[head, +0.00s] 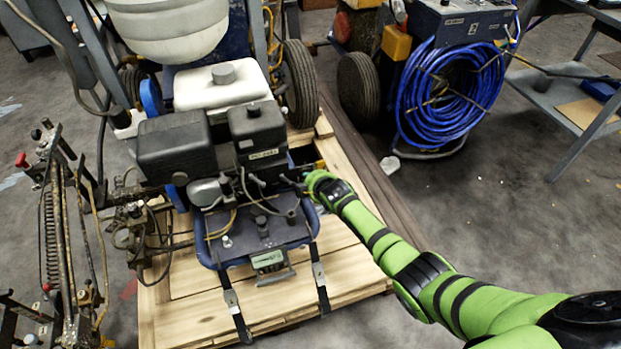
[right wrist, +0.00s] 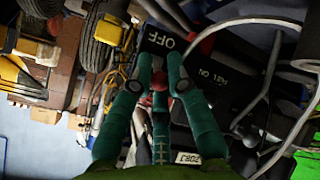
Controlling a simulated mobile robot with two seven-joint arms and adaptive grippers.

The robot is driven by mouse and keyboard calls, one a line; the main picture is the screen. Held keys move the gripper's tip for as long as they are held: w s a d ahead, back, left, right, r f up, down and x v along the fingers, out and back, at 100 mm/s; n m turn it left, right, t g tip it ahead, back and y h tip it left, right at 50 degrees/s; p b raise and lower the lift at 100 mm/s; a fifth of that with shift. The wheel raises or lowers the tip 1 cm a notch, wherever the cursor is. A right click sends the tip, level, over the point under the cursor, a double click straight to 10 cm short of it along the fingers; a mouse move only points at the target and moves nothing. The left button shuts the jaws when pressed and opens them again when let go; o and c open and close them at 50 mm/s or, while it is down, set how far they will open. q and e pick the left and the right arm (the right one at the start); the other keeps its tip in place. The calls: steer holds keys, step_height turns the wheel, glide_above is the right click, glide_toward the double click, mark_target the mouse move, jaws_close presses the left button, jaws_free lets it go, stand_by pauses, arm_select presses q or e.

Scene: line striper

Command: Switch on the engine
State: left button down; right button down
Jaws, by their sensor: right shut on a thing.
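The line striper's engine (head: 262,130) has black covers and a white tank, and sits on a blue frame above a wooden pallet. My right arm is green and reaches in from the lower right. Its gripper (head: 304,184) is at the right side of the engine, where its fingertips are small and partly hidden. In the right wrist view both dark green fingers (right wrist: 160,68) are closed around a small red knob (right wrist: 160,82). A black plate with the word OFF (right wrist: 161,40) shows just beyond the fingertips. My left gripper is not in view.
A blue hose coil (head: 450,95) and black tyres (head: 357,86) stand behind to the right. Hoses and a metal rack (head: 75,230) are on the left. The wooden pallet (head: 185,315) lies beneath the machine. The grey floor at right is mostly clear.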

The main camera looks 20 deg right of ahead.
steer(key=shift+d, duration=0.2)
steer(key=c, duration=1.2)
jaws_free()
steer(key=shift+a, duration=0.1)
steer(key=v, duration=0.8)
